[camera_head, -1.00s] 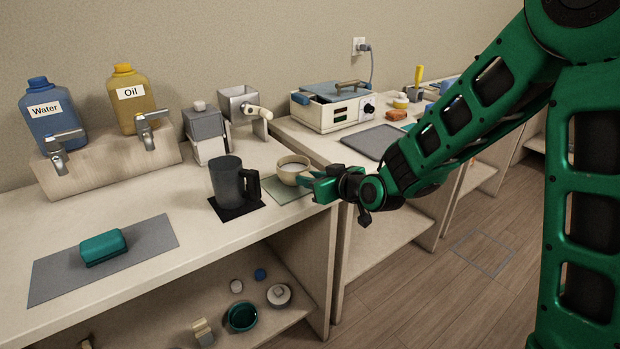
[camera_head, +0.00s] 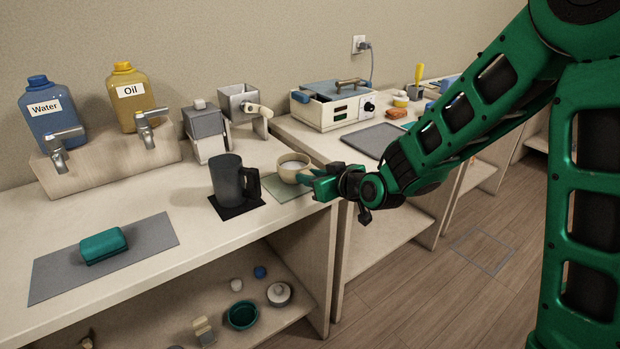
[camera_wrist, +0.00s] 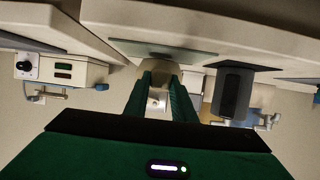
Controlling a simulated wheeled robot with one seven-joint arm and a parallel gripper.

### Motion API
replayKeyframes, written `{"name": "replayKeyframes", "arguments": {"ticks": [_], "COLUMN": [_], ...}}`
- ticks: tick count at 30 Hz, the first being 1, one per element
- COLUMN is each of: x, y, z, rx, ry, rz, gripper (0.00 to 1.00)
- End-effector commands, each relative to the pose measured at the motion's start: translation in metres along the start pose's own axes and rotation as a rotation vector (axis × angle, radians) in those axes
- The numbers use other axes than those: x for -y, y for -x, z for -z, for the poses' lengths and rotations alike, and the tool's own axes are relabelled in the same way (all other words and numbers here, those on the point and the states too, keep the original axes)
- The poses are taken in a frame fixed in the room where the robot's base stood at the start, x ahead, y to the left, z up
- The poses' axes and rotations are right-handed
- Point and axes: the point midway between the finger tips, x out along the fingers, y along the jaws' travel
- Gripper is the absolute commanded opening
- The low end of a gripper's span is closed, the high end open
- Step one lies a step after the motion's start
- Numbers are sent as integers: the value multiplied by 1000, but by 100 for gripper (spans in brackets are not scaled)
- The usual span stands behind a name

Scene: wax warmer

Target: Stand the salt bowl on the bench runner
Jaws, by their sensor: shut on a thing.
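The salt bowl (camera_head: 290,175) is a small cream bowl with white content, upright over a pale green mat (camera_head: 290,195) near the bench's right end. My gripper (camera_head: 309,181) reaches in from the right and is shut on the bowl's near right side. In the wrist view, the green fingers (camera_wrist: 160,95) point at the bowl, which is partly hidden between them. I cannot tell whether the bowl's base still touches the mat. A long grey mat (camera_head: 62,277), which looks like the bench runner, lies flat at the bench's front left.
A teal block (camera_head: 103,246) lies on the grey mat. A dark mug (camera_head: 227,182) on a black mat stands just left of the bowl. Jugs with taps and a grey grinder (camera_head: 204,130) stand behind. The bench between mug and grey mat is clear.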

Motion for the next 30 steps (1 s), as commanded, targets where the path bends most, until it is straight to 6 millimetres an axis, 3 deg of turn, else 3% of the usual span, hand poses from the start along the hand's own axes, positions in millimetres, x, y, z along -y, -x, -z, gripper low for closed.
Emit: {"name": "replayKeyframes", "arguments": {"ticks": [30], "x": [0], "y": [-3], "z": [-6], "rx": [-1], "ry": [1], "rz": [0], "gripper": [0]}}
